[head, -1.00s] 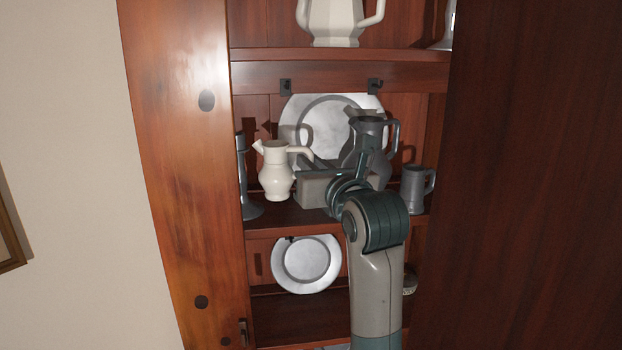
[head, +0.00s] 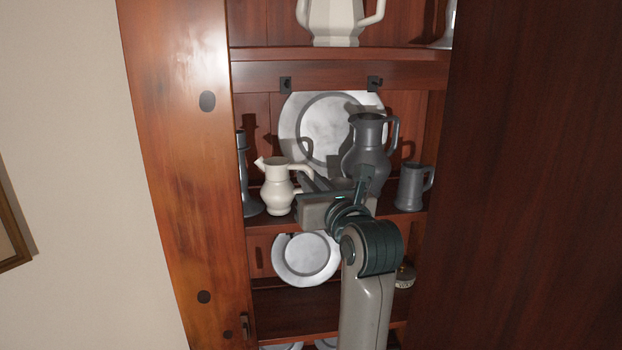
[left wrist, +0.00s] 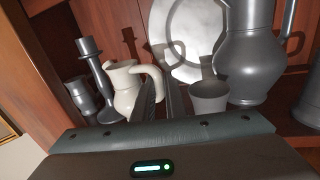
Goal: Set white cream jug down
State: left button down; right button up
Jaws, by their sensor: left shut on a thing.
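The white cream jug (head: 277,190) is upright at the left of the middle shelf (head: 290,226), with its spout to the left. Its base is at the shelf board; I cannot tell for sure whether it touches. My left gripper (head: 309,184) reaches in from the right and is shut on the jug's handle. In the left wrist view the jug (left wrist: 124,88) shows with its handle between the two fingers (left wrist: 160,88). My right gripper is not in view.
A pewter candlestick (head: 246,180) stands close left of the jug. A tall pewter jug (head: 367,150), a tankard (head: 411,188) and a small grey cup (left wrist: 208,97) stand to the right. A large plate (head: 312,135) leans behind. The upper shelf (head: 340,55) is overhead.

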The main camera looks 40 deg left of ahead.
pick_arm(q)
jog(key=shift+f, duration=0.2)
jog(key=c, duration=1.8)
grip_release()
jog(key=shift+r, duration=0.2)
jog(key=shift+d, duration=0.1)
